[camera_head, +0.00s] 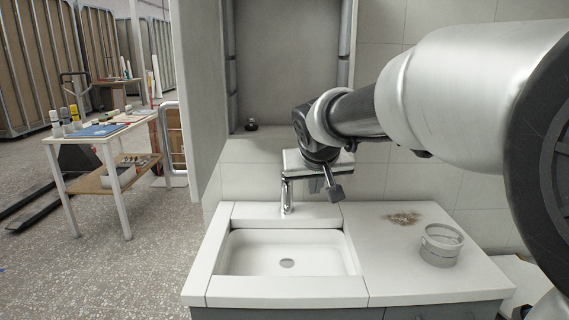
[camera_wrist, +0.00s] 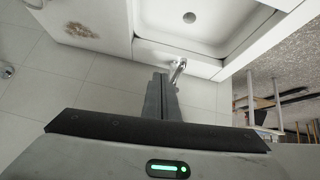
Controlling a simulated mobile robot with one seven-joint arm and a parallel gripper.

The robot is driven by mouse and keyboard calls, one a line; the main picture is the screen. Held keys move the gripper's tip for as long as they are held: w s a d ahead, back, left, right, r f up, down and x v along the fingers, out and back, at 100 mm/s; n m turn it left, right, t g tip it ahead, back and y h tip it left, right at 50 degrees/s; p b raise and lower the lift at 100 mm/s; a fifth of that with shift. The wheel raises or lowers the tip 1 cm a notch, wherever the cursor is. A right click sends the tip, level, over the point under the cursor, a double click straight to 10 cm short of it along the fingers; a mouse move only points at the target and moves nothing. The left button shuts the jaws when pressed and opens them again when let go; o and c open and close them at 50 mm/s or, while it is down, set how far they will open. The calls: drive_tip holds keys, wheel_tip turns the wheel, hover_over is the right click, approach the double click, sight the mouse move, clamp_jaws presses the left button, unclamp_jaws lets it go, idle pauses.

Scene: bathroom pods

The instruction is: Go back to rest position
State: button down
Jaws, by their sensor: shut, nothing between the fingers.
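My gripper (camera_head: 331,184) hangs at the end of my arm, which reaches in from the right in the head view. It is above the back rim of the sink, just right of the faucet (camera_head: 287,193). The fingers are together with nothing between them. In the wrist view my gripper (camera_wrist: 162,90) points towards the faucet (camera_wrist: 177,68), which shows just beyond the fingers. I cannot tell the exact gap between fingers and faucet. The white sink (camera_head: 230,262) is empty.
A round container (camera_head: 440,248) stands on the counter (camera_head: 385,285) right of the sink, near a brown stain (camera_head: 403,218). An open cabinet (camera_head: 290,60) with a small dark object (camera_head: 251,125) is behind my arm.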

drive_tip(key=s+d+f+g, duration=0.1)
drive_tip(key=s+d+f, duration=0.15)
drive_tip(key=s, duration=0.75)
drive_tip(key=s+d+f+g, duration=0.1)
drive_tip(key=s+d+f, duration=0.15)
drive_tip(key=s, duration=0.75)
drive_tip(key=s+d+f+g, duration=0.1)
drive_tip(key=s+d+f, duration=0.15)
drive_tip(key=s, duration=0.75)
wheel_tip(320, 180, up, 23)
drive_tip(key=p, duration=2.2)
drive_tip(key=shift+w+m+y, duration=0.15)
drive_tip(key=shift+m+y, duration=0.15)
drive_tip(key=shift+m, duration=0.1)
